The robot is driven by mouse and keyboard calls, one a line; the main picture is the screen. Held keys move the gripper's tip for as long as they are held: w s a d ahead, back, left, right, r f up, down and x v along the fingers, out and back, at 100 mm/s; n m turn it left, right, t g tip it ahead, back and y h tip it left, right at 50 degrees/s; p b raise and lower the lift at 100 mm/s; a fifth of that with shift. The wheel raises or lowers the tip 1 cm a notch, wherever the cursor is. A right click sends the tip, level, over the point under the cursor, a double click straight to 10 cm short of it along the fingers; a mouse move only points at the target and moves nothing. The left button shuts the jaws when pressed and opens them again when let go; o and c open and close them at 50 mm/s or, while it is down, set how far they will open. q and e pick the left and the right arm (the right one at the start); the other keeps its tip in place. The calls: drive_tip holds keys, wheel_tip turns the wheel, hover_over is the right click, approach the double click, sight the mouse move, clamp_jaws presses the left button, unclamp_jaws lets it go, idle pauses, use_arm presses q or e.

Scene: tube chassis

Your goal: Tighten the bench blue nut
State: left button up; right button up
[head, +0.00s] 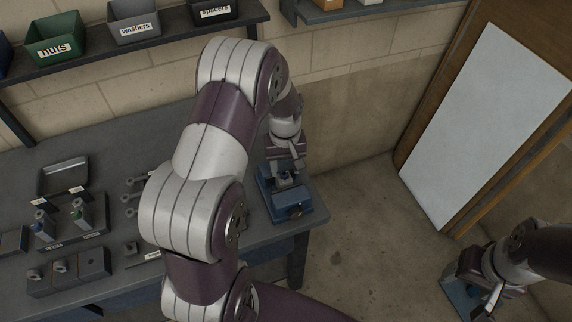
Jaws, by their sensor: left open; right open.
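My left arm reaches across the middle of the head view, and its open gripper (287,160) is just above the blue vise (292,210) at the bench's right end. A small blue spot (285,175), possibly the blue nut, shows in the vise below the fingers. I cannot tell whether the fingers touch it. Another small part with blue on it (41,228) stands in a dark rack (75,238) at the left of the bench. My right gripper (492,300) is open at the lower right, away from the bench.
The grey bench (110,150) holds wrenches (130,198), an empty dark tray (64,176) and dark blocks (68,276). A shelf above carries labelled bins for nuts (55,38), washers (134,22) and spacers. A blue object (458,292) is beside my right gripper.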

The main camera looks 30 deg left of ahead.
use_arm(q)
drive_tip(key=shift+s+f, duration=0.35)
drive_tip(key=shift+f, duration=0.25)
drive_tip(key=shift+w+f, duration=0.1)
drive_tip(key=shift+w, duration=0.1)
drive_tip(key=shift+c, duration=0.7)
clamp_jaws()
use_arm(e)
drive_tip(key=shift+s+r, duration=0.15)
